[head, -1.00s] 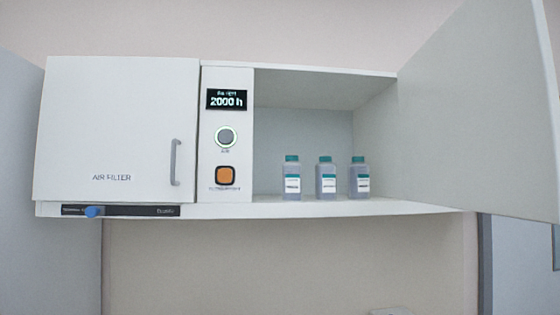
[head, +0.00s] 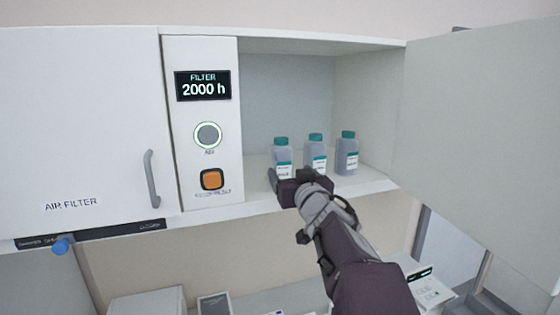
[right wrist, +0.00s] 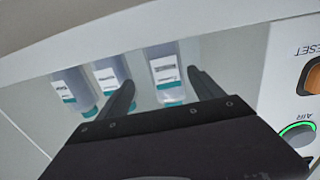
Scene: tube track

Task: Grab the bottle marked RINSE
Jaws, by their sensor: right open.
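Three grey bottles with teal caps and white labels stand upright in a row on the shelf of the open cabinet: the left bottle (head: 282,158), the middle bottle (head: 315,153) and the right bottle (head: 347,154). Their label words are too small or blurred to read. My right gripper (head: 288,180) is open at the shelf's front edge, just in front of the left bottle and covering its lower part. In the right wrist view, which is upside down, that left bottle (right wrist: 166,75) shows between the open fingers, with no clear contact. My left gripper is out of view.
The open cabinet door (head: 475,140) stands out on the right. A panel with a display (head: 203,86), a round button (head: 208,135) and an orange button (head: 212,180) borders the shelf on the left. A counter with boxes (head: 147,302) lies below.

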